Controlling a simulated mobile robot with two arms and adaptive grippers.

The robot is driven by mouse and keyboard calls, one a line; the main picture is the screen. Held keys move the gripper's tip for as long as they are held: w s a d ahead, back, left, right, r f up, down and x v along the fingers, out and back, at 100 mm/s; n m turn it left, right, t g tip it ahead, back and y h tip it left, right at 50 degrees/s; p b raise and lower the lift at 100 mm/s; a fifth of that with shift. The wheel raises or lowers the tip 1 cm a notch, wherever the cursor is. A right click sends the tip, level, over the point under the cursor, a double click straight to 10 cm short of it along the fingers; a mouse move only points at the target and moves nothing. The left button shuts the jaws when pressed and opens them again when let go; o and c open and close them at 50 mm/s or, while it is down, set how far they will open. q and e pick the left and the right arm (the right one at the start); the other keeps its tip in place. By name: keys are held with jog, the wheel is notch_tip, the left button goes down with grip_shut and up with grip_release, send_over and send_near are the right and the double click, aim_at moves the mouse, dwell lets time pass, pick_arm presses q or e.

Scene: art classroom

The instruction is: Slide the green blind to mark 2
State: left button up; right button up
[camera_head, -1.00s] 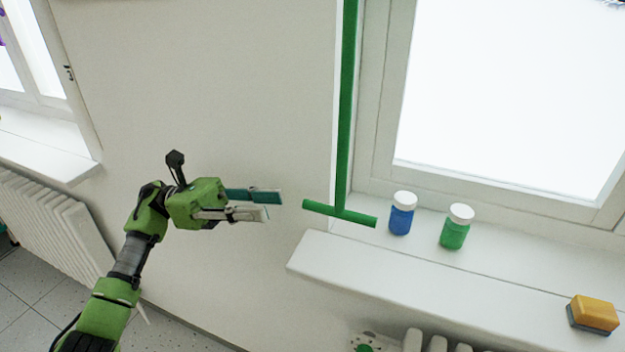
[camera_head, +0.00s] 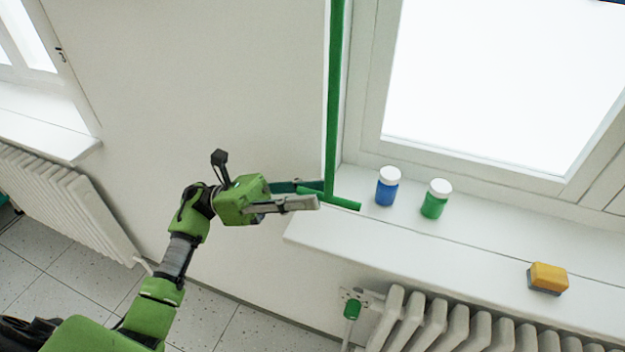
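The green blind handle is a long vertical green bar (camera_head: 334,100) with a short crossbar (camera_head: 345,202) at its lower end, beside the left edge of the window. My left gripper (camera_head: 318,194) is open, with its fingers pointing right at the left end of the crossbar. One finger shows behind the crossbar end and the other in front and lower, so the end appears to lie between them. I cannot tell whether they touch it. Mark 2 and the blind's cloth are not in view. My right gripper is not in view.
A blue jar (camera_head: 387,187) and a green jar (camera_head: 435,200), both white-lidded, stand on the windowsill (camera_head: 400,245) close right of the crossbar. A yellow sponge (camera_head: 547,278) lies further right. A radiator (camera_head: 450,325) is below the sill.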

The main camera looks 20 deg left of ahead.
pick_arm(q)
jog(key=shift+d+r, duration=0.2)
jog(key=shift+d, duration=0.3)
grip_shut()
notch_tip(320, 180, down, 8)
jog(key=b, duration=1)
jog(key=shift+b, duration=0.4)
grip_release()
